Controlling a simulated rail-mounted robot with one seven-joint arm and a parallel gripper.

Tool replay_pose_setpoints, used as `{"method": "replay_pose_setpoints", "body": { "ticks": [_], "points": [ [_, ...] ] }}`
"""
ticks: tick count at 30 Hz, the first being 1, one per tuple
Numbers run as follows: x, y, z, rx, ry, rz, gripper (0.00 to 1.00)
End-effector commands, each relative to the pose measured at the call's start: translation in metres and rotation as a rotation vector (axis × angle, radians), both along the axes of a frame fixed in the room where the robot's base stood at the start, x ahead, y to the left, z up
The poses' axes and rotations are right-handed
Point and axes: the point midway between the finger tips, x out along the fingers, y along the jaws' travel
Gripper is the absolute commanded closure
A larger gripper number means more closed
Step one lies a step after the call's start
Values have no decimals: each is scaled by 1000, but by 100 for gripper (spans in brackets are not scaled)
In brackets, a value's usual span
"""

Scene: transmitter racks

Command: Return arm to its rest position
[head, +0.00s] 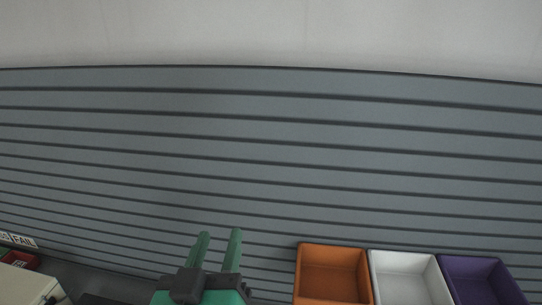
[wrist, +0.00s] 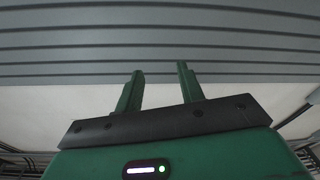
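My gripper (head: 219,237) shows at the bottom middle of the head view, in front of the grey slatted wall (head: 270,140). Its two green fingers point up in the picture and stand apart with a gap between them. In the wrist view my gripper (wrist: 159,72) also shows its fingers apart, with nothing between them. A small lit white bar and a green light show on its green body. The rest of my arm is hidden below the head view.
An orange bin (head: 333,246), a white bin (head: 403,255) and a purple bin (head: 474,262) stand in a row at the lower right; they look empty. At the lower left are a sign reading FAIL (head: 22,241), a red tray (head: 22,259) and a beige box (head: 28,287).

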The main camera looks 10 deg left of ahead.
Motion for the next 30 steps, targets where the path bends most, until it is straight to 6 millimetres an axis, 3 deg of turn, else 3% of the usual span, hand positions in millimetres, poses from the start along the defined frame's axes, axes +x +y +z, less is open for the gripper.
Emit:
{"method": "replay_pose_setpoints", "body": {
  "ticks": [1, 3, 5, 8, 9, 12, 15, 18, 21, 30],
  "points": [
    [-6, -30, 35, 61, -79, -13, 62],
    [-23, -70, 82, 139, -197, -21, 62],
    [-45, -104, 121, 197, -307, -24, 62],
    [-94, -154, 178, 270, -500, -26, 62],
    [-96, -153, 222, 276, -507, -17, 62],
    [-92, -150, 279, 280, -492, -11, 62],
    [-92, -149, 324, 286, -488, -8, 62],
    [-91, -148, 356, 290, -485, -5, 62],
    [-91, -148, 374, 293, -483, -3, 62],
    [-91, -147, 375, 294, -481, -2, 62]
  ]
}}
